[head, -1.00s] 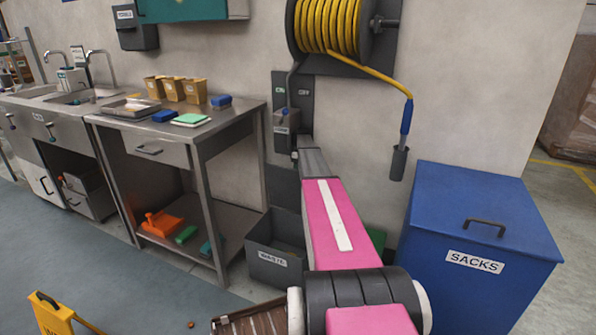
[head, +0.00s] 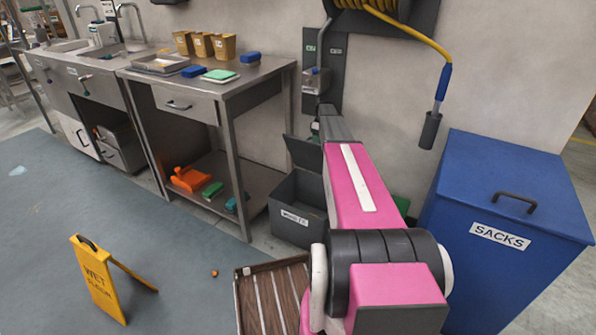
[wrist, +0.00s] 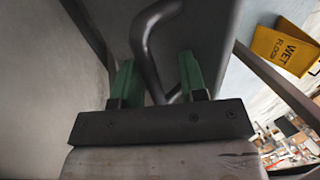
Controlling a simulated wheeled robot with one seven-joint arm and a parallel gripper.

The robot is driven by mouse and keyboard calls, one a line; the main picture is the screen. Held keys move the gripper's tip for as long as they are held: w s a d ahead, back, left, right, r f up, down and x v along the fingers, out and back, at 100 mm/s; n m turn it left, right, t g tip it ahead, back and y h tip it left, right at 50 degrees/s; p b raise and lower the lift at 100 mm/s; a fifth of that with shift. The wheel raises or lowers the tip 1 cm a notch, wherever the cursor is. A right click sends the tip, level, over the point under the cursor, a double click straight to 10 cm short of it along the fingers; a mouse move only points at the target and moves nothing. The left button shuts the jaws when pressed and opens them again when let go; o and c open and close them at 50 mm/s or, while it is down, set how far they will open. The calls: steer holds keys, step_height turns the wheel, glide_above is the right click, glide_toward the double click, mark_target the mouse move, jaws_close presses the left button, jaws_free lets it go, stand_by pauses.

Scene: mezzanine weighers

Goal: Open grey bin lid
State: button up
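The grey bin (head: 297,222), with a white label on its front, stands on the floor against the wall, left of my arm. Its dark grey lid (head: 304,153) is raised at the back, and the bin's mouth is uncovered. My pink arm reaches over the bin's right side and hides part of it; my gripper is hard to make out in the head view. In the wrist view my gripper (wrist: 158,82) has its two green fingers apart. A dark bent handle (wrist: 152,45) passes between them against a grey surface. I see no firm contact.
A blue SACKS bin (head: 512,205) stands right of my arm. A steel table (head: 217,100) is at the left, and a hose nozzle (head: 430,130) hangs above. A yellow wet-floor sign (head: 97,280) and a slatted brown crate (head: 272,295) are in front. Open floor lies at the left.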

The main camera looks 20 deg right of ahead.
steer(key=s+a+f+t+h, duration=0.2)
steer(key=s+a+f, duration=1)
steer(key=s+f, duration=0.15)
step_height(320, 180, up, 10)
steer(key=w, duration=0.2)
steer(key=s+a+m, duration=0.2)
steer(key=s+a, duration=0.1)
steer(key=s, duration=0.4)
steer(key=shift+a+r, duration=0.2)
steer(key=shift+r, duration=0.15)
steer(key=shift+w, duration=0.1)
